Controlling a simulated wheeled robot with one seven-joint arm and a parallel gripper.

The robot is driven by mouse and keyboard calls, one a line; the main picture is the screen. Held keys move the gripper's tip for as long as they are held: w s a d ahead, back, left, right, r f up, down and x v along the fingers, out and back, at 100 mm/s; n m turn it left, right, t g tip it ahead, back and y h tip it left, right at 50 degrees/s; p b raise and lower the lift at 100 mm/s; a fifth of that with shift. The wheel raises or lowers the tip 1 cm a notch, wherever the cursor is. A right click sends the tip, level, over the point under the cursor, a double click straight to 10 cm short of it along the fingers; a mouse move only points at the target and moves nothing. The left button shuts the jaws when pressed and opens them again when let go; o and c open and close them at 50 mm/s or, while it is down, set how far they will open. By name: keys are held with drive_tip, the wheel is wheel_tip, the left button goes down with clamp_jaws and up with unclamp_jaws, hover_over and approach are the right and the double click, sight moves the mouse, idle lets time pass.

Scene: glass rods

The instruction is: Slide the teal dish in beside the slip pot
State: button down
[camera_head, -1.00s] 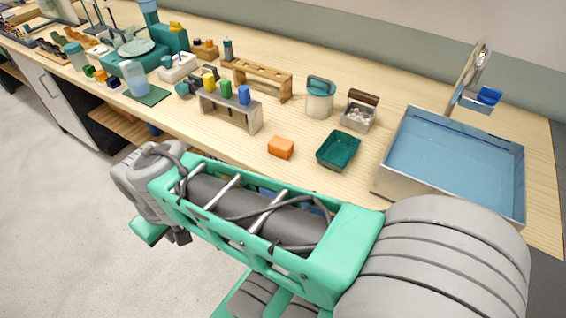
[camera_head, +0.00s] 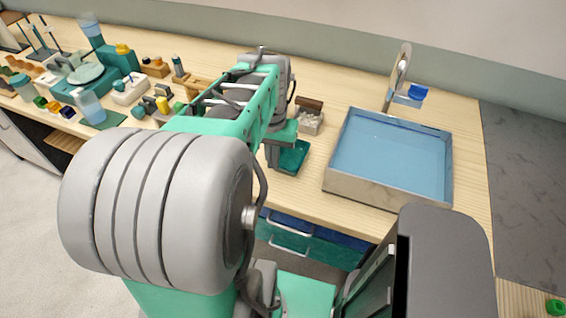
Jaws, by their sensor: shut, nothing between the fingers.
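The teal dish (camera_head: 294,157) sits on the wooden bench, left of the sink. My gripper (camera_head: 272,157) points down at the dish's left side, close to its wall. Its fingers are shut with nothing held; I cannot tell whether they touch the dish. No slip pot shows now; the pale jar with a teal lid seen earlier behind the dish is hidden by my arm.
A steel caddy with a brown handle (camera_head: 310,117) stands just behind the dish. The blue-filled sink (camera_head: 390,158) lies to the right, with a narrow strip of bench between. Glassware and wooden racks crowd the left.

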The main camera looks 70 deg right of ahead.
drive_tip(key=f, duration=0.3)
drive_tip(key=s+f, duration=0.1)
drive_tip(key=f, duration=0.5)
drive_tip(key=shift+s+d+f+p, duration=0.1)
drive_tip(key=shift+s+p, duration=0.1)
drive_tip(key=shift+p, duration=0.15)
drive_tip(key=d, duration=0.2)
drive_tip(key=d+p, duration=0.1)
drive_tip(key=shift+d+f, duration=0.2)
drive_tip(key=shift+f, duration=0.1)
drive_tip(key=shift+d, duration=0.35)
